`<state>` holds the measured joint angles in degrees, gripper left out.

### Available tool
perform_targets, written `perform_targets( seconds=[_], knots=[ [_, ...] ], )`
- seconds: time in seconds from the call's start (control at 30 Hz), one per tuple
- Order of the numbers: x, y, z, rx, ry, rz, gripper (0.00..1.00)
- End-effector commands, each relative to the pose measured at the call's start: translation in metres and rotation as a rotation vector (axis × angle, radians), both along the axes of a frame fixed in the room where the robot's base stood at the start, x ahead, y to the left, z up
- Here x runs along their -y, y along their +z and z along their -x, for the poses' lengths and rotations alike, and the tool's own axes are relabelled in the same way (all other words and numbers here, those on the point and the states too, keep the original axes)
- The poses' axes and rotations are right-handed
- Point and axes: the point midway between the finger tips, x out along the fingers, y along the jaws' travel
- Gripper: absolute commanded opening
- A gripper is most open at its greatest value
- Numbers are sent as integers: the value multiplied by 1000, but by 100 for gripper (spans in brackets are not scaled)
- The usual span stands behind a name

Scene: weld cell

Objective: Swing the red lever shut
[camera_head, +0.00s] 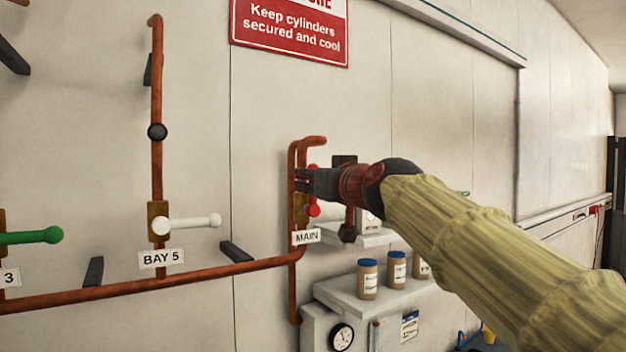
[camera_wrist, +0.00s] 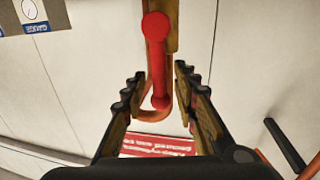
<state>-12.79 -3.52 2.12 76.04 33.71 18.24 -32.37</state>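The red lever (camera_head: 313,209) is on the copper pipe above the MAIN label (camera_head: 306,237). In the head view its ball end shows below my gripper (camera_head: 304,180) and a red bit shows above; the middle is hidden behind the fingers. In the wrist view the red lever (camera_wrist: 157,65) runs lengthwise between the two fingers of my gripper (camera_wrist: 159,80). The fingers stand apart, with a gap on each side of the lever. I see no finger touching it. The brass valve body shows behind the lever in the wrist view.
A white lever (camera_head: 190,222) at BAY 5 and a green lever (camera_head: 32,237) stand to the left. Below my gripper, a shelf (camera_head: 360,300) holds several brown jars (camera_head: 368,279). A copper pipe (camera_head: 130,287) runs along the wall. A red sign (camera_head: 290,30) hangs above.

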Motion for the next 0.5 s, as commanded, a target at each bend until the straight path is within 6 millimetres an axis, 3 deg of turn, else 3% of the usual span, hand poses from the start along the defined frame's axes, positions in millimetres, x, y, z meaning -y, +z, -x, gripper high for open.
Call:
perform_targets(
  seconds=[0.5],
  knots=[
    [0,0,0,-1,0,0,1]
  ],
)
